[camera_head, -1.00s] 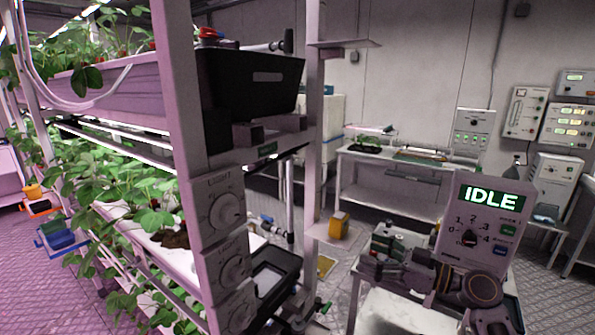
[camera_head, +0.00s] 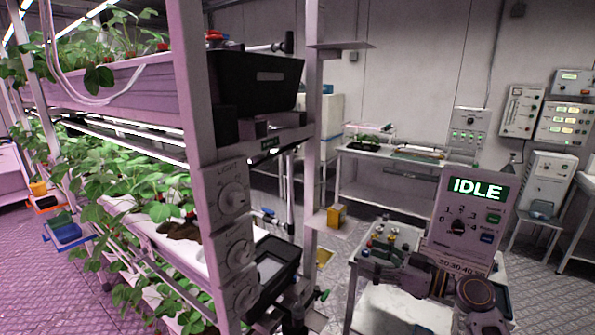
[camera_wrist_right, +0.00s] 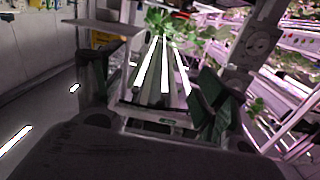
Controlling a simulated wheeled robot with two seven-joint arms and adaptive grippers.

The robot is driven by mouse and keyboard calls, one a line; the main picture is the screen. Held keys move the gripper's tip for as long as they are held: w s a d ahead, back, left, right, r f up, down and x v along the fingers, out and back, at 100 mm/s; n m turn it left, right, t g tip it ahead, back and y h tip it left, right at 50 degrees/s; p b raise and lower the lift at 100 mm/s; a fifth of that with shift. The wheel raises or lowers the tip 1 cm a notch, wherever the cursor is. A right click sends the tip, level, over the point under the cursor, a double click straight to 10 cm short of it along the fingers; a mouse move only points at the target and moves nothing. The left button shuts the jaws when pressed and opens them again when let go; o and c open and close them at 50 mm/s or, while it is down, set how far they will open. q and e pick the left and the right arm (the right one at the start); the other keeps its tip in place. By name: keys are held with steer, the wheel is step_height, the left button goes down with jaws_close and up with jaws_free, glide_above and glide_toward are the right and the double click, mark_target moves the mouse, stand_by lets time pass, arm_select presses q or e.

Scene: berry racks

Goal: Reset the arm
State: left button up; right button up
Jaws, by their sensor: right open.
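My right arm comes in at the lower right of the head view, in front of the IDLE control panel (camera_head: 468,215). Its gripper (camera_head: 372,266) points left at the edge of a small white table. In the right wrist view, the two dark fingers with green pads stand wide apart, and the gripper (camera_wrist_right: 150,95) is open with nothing between them. A dark part with green bits at the bottom centre of the head view may be my left gripper (camera_head: 305,308); its jaws cannot be made out.
A plant rack (camera_head: 195,130) with LIGHT dials and a black bin (camera_head: 258,82) fills the left. The small white table (camera_head: 352,275) is close to my right arm. A bench (camera_head: 390,200) and wall instruments (camera_head: 522,112) stand behind. Floor shows between rack and table.

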steer(key=w+d+f+m+h, duration=0.2)
steer(key=f+m+h, duration=0.1)
steer(key=f, duration=0.9)
steer(key=w+d+f+m+h, duration=0.2)
steer(key=f+m, duration=0.1)
steer(key=f, duration=0.8)
steer(key=s+d+f+m+g+h, duration=0.1)
steer(key=s+f+h, duration=0.15)
steer(key=f, duration=0.65)
steer(key=s+d+f+m+g+h, duration=0.1)
steer(key=s+f, duration=0.2)
steer(key=f, duration=0.5)
steer(key=s+d+f+m+g+h, duration=0.1)
steer(key=s+f, duration=0.2)
steer(key=f, duration=0.6)
steer(key=s+f+g+h, duration=0.2)
steer(key=s+f, duration=0.8)
steer(key=f, duration=0.2)
steer(key=s+f+g+h, duration=0.1)
steer(key=s+f, duration=0.5)
steer(key=s, duration=0.6)
steer(key=s+f+n+g, duration=0.1)
steer(key=s+f, duration=0.5)
steer(key=s, duration=0.6)
steer(key=s+f+g+h, duration=0.1)
steer(key=s+f, duration=0.4)
steer(key=s, duration=0.8)
steer(key=shift+f+g+h, duration=0.35)
steer(key=shift+f+g, duration=0.05)
steer(key=shift+g, duration=0.3)
